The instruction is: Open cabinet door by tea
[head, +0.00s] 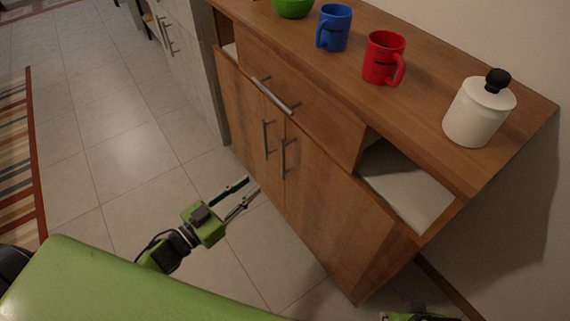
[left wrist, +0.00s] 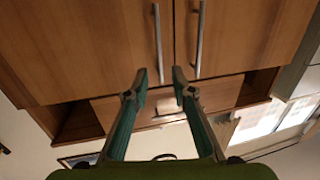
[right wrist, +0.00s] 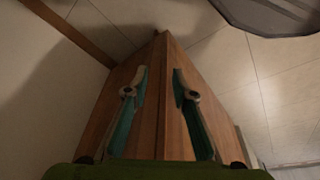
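The wooden cabinet (head: 335,215) has two doors that look shut, left door (head: 240,105) and right door (head: 320,205). Each has an upright metal bar: the left handle (head: 266,140) and the right handle (head: 284,158). My left gripper (head: 253,186) is open and empty, low in front of the doors. In the left wrist view, which looks upside down, one handle (left wrist: 157,45) lines up between the open fingertips (left wrist: 160,74), apparently apart from them. My right gripper (right wrist: 160,78) is open and empty, with a cabinet corner (right wrist: 161,110) beyond it. No thing is marked as tea.
On the cabinet top stand a green bowl (head: 293,7), a blue mug (head: 333,28), a red mug (head: 383,58) and a white lidded jar (head: 478,112). A drawer handle (head: 272,95) sticks out above the doors.

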